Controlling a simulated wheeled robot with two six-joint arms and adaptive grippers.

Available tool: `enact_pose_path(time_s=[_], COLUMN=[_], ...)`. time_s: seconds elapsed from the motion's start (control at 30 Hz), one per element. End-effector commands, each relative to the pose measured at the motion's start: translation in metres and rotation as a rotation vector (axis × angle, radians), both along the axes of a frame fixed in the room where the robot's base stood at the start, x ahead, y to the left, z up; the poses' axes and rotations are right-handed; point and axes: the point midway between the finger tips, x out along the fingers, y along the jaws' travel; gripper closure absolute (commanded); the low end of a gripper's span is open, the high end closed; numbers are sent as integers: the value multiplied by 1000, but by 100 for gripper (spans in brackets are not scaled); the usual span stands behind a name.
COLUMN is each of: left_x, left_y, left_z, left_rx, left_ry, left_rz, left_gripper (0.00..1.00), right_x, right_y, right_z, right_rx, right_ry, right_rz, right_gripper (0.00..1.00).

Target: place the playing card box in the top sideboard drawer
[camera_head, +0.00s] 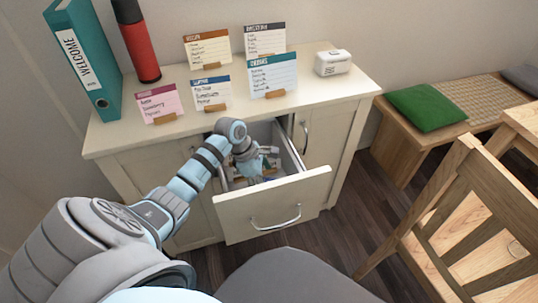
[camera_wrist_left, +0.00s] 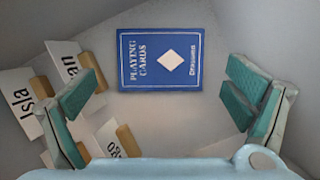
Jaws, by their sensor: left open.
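The blue playing card box (camera_wrist_left: 160,60) lies flat on the floor of the open top sideboard drawer (camera_head: 276,207) in the left wrist view. My left gripper (camera_wrist_left: 165,112) is open inside the drawer, its teal-padded fingers spread wide with nothing between them. The card box lies just beyond the fingertips, apart from them. In the head view my left gripper (camera_head: 258,168) reaches down into the drawer, and I cannot make out the card box there. My right gripper is not in view.
Name cards in wooden holders (camera_wrist_left: 40,92) lie in the drawer beside the left finger. The sideboard top (camera_head: 205,112) holds a teal binder (camera_head: 88,60), a red flask (camera_head: 140,50), several menu cards and a white box (camera_head: 333,63). A wooden chair (camera_head: 450,220) stands at the right.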

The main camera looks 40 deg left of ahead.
Motion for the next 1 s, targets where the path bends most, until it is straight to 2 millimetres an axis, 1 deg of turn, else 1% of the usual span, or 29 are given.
enact_pose_path(time_s=[0.03, 0.2, 0.33, 0.43, 0.63, 0.83, 1.0], left_x=[-3, -12, -18, -20, -20, -20, -20], left_y=[6, 21, 29, 31, 31, 31, 31], left_z=[16, 62, 85, 92, 92, 92, 94], left_rx=[5, 5, 3, 1, 0, 0, 0], left_ry=[0, -2, 0, 1, 1, 0, 0], left_rz=[0, 1, 1, 0, 0, 0, 0], left_gripper=[4, 4, 4, 4, 4, 4, 4], right_x=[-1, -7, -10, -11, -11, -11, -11], right_y=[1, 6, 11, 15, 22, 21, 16], right_z=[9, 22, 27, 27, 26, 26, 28], right_rx=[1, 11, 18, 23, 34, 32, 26], right_ry=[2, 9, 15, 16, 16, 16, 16], right_rz=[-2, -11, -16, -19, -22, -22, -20], right_gripper=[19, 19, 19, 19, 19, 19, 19])
